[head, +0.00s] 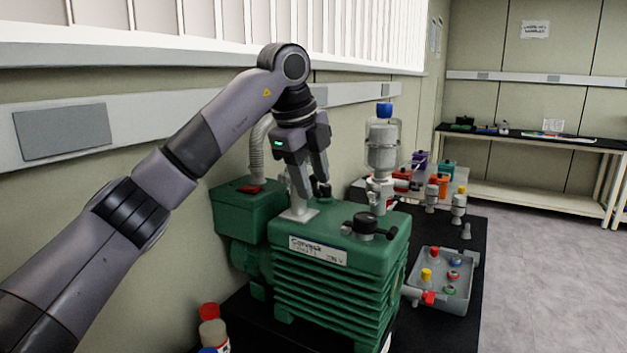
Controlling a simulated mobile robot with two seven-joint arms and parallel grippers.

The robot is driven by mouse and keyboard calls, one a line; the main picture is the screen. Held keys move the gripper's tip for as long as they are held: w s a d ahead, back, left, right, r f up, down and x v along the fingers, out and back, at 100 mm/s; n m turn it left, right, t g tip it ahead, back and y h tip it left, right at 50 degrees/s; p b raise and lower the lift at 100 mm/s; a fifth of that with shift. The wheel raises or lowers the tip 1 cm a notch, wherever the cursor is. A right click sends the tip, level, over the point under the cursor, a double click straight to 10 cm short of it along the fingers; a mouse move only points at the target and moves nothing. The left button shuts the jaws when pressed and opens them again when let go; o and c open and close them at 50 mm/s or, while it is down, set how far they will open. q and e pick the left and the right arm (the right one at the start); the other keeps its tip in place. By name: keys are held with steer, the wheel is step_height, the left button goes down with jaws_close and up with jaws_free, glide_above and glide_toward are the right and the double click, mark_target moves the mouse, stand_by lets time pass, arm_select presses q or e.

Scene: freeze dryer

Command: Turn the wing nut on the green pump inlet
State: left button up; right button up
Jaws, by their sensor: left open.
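The green pump (335,290) stands on a black bench top, with a white label on its upper front. My left gripper (311,203) points down over the back left part of the pump's top, its fingers apart. A pale inlet fitting (298,215) shows on the pump top below the fingers. A small dark part (323,188) shows right beside the fingers; I cannot tell whether it is the wing nut or whether the fingers touch it. A black knob (366,223) sits on the pump top to the right. My right gripper is not in view.
A glass vessel with a blue cap (383,140) stands behind the pump. A grey tray (445,283) with small coloured parts lies to the right. A corrugated hose (257,150) rises behind the gripper, near the wall.

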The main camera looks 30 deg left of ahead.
arm_select(q)
steer(key=shift+w+f, duration=0.15)
steer(key=shift+f, duration=0.4)
steer(key=shift+c, duration=0.2)
jaws_close()
